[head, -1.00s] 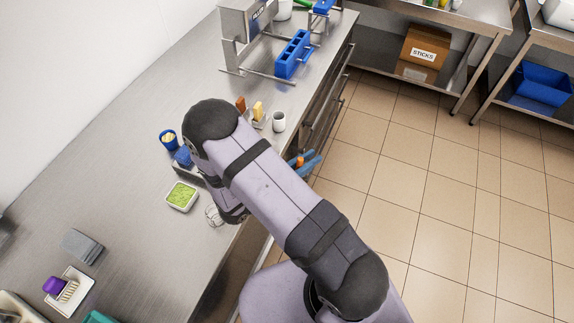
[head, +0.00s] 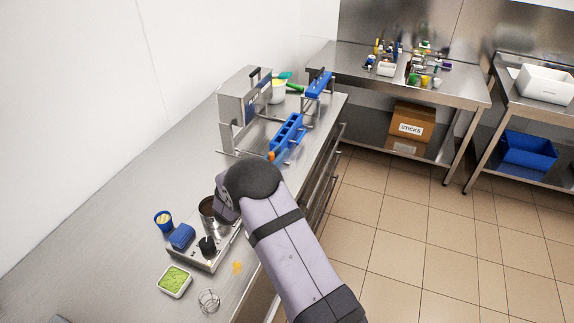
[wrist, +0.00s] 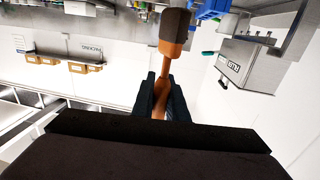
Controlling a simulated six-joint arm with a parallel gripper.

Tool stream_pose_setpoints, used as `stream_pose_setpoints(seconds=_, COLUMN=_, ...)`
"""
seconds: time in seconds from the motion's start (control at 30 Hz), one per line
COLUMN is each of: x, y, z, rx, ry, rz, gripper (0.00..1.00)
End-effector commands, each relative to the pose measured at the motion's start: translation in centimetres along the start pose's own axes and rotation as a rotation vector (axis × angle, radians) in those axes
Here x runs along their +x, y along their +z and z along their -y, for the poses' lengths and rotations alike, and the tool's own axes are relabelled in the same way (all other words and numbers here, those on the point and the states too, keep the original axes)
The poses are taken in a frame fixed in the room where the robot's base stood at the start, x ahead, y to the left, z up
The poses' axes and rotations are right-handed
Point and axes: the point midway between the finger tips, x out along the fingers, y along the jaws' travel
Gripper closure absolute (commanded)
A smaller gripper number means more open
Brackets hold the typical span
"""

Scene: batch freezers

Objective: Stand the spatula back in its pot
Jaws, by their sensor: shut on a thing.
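My gripper (wrist: 161,88) is shut on the spatula (wrist: 174,36) in the wrist view. The spatula has a dark brown end and an orange-brown shaft that passes between the fingers. In the head view my arm hides the gripper, and only a small orange tip (head: 271,156), probably the spatula's, shows near the blue mould. A pale pot (head: 278,92) with green and yellow items at its top stands at the back of the counter, beside the steel machine. I cannot tell for certain that it is the spatula's pot.
The blue mould (head: 287,136) and steel machine (head: 243,100) stand just beyond my arm. A steel cup (head: 209,214), blue tub (head: 164,221) and green tray (head: 174,281) are nearer. An orange splash (head: 237,267) marks the counter. The counter's left side is clear.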

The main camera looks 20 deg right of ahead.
Motion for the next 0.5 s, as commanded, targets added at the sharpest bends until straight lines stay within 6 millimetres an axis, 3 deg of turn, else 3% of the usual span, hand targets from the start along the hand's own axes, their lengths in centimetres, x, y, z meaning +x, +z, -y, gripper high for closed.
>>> stream_pose_setpoints(seconds=0.5, x=0.0, y=1.3, z=-0.1, rx=0.001, ry=0.002, rz=-0.01, gripper=1.0)
